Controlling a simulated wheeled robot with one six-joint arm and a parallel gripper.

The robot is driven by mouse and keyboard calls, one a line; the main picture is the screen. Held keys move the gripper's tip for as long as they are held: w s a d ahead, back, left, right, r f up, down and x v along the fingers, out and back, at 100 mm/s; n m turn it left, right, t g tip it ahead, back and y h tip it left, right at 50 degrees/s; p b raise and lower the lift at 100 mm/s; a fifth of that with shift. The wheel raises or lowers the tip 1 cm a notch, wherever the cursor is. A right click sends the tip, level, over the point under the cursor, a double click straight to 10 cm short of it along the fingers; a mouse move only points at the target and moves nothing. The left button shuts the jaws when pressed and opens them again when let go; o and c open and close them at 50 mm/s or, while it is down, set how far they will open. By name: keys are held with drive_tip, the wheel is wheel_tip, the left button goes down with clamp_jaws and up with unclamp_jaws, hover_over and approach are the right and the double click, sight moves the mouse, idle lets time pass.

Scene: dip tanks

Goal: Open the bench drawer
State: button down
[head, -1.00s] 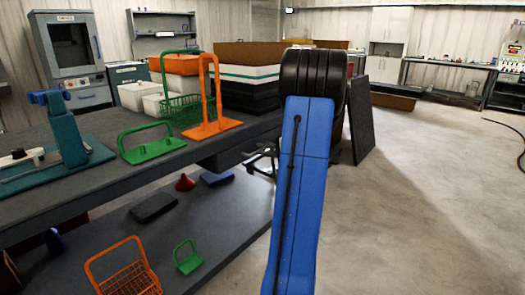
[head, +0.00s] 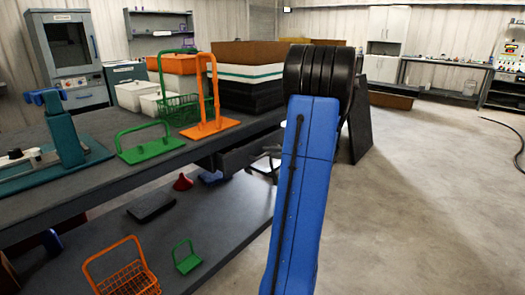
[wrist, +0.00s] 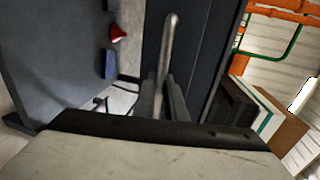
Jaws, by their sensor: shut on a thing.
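The grey bench (head: 85,175) has a dark drawer (head: 235,158) under its top, partly behind my blue arm in the head view. The drawer stands partly pulled out past the bench edge. In the wrist view its dark front (wrist: 194,45) fills the middle, with a pale metal bar handle (wrist: 168,50) on it. My gripper (wrist: 163,95) is shut on the handle, one finger on each side of the bar. The inside of the drawer is not clear to see.
A green rack (head: 150,150) and an orange rack (head: 212,125) stand on the bench top. The lower shelf (head: 205,225) holds baskets, a red funnel (head: 183,182) and a dark block (head: 152,207). Open concrete floor lies to the right.

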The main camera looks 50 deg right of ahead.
drive_tip(key=f+v, duration=0.2)
drive_tip(key=v, duration=0.8)
drive_tip(key=s+f+v, duration=0.1)
drive_tip(key=f+v, duration=0.1)
drive_tip(key=v, duration=0.8)
drive_tip(key=shift+s, duration=0.25)
drive_tip(key=shift+f, duration=0.15)
drive_tip(key=c, duration=2.1)
unclamp_jaws()
drive_tip(key=v, duration=1.7)
drive_tip(key=shift+s, duration=0.25)
